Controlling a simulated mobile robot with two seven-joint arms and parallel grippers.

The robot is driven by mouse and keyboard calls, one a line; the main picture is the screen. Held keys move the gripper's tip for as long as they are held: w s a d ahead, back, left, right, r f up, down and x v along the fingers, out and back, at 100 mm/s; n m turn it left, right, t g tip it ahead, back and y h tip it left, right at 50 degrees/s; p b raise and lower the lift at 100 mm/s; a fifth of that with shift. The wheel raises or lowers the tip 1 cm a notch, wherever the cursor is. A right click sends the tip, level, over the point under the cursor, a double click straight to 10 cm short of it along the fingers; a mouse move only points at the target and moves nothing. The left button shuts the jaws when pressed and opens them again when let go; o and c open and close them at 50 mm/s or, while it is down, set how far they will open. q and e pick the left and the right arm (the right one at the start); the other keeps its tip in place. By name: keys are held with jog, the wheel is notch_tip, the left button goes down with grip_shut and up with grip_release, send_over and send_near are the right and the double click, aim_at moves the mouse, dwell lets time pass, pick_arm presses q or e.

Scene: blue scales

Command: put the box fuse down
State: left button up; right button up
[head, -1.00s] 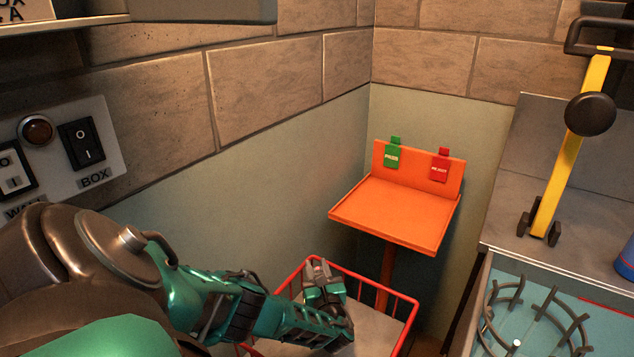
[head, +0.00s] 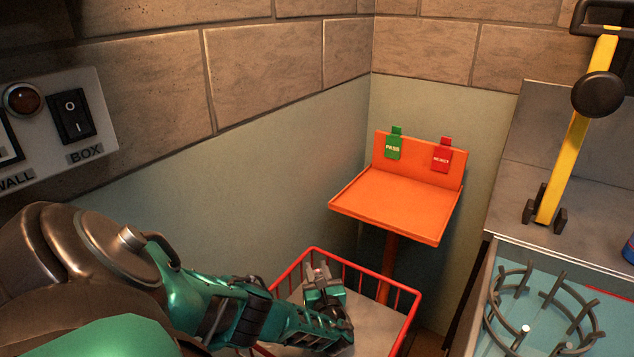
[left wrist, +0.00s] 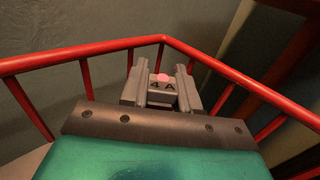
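The box fuse (left wrist: 161,90) is a small grey block marked "4 A" with a pink-red top. In the left wrist view it sits between the two grey fingers of my left gripper (left wrist: 161,78), which are shut on it. In the head view my left gripper (head: 323,284) is over the red wire basket (head: 362,266), near its back corner, and the fuse is hard to make out. The basket's red rim (left wrist: 90,50) passes behind the gripper in the wrist view. My right gripper is not in view.
An orange stand (head: 390,208) with a green PASS tag (head: 393,147) and a red tag (head: 441,158) stands behind the basket; its tray is empty. A switch panel (head: 60,125) is on the left wall. A counter with a yellow lever (head: 575,140) and a round wire rack (head: 540,310) is at right.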

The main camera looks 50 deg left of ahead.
aim_at(319, 275)
pick_arm(q)
jog(key=shift+o, duration=1)
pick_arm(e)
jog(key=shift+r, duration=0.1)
pick_arm(q)
jog(key=shift+r, duration=0.25)
jog(key=shift+s+d+r+p, duration=0.25)
jog(key=shift+s+d+p, duration=0.05)
jog(key=shift+d+p, duration=0.35)
jog(key=shift+s+d+r+p, duration=0.25)
jog(key=shift+s+d+p, duration=0.05)
jog(key=shift+d+p, duration=0.3)
jog(key=p+v, duration=0.1)
jog(key=v, duration=0.2)
jog(key=shift+s+d, duration=0.2)
jog(key=shift+d, duration=0.1)
jog(key=shift+s+d+f, duration=0.1)
jog(key=shift+s+d, duration=0.15)
jog(key=shift+d, duration=0.2)
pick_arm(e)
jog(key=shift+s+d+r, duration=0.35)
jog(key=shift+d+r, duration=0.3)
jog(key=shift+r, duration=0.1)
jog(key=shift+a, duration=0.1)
